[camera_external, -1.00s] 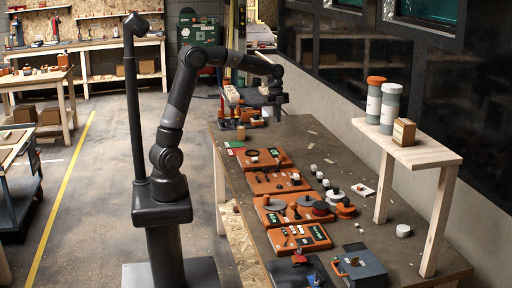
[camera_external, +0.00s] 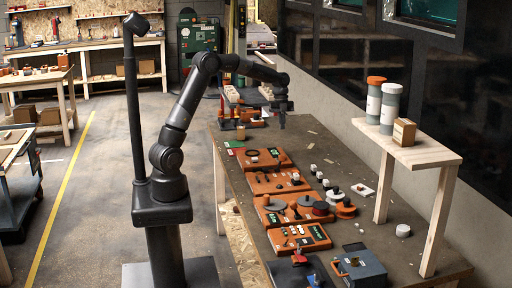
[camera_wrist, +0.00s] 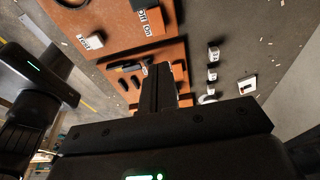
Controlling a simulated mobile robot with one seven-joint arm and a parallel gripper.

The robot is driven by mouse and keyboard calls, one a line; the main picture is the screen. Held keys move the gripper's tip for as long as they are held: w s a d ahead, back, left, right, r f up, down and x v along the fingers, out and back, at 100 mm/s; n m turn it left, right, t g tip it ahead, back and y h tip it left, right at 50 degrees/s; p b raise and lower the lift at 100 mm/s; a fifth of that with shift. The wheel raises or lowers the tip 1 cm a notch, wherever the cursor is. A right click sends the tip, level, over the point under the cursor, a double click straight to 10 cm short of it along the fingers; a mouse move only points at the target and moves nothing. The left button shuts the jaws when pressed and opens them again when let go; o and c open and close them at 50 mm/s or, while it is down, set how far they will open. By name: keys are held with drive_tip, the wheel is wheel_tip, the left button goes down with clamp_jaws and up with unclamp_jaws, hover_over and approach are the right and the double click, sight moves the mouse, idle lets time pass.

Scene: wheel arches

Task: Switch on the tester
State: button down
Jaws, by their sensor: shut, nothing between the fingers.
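My gripper (camera_external: 282,122) hangs above the far end of the long workbench, apart from the boards. In the wrist view its dark fingers (camera_wrist: 160,88) are shut together and empty. Below it in the wrist view is an orange board (camera_wrist: 115,20) with white "Off" and "On" labels (camera_wrist: 148,22) beside a dark part. This labelled board is the only visible thing marked like a switch; I cannot tell for certain that it is the tester. My fingers hide part of the second orange board (camera_wrist: 116,82), which carries dark tools.
Several orange boards (camera_external: 262,160) line the workbench (camera_external: 345,190). Small white-topped pieces (camera_wrist: 213,54) stand beside them. A grey box (camera_external: 362,268) is at the near end. A raised wooden shelf (camera_external: 425,155) with bottles (camera_external: 389,108) stands at right. Bench between boards and shelf is partly clear.

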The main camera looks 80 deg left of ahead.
drive_tip(key=x, duration=1.3)
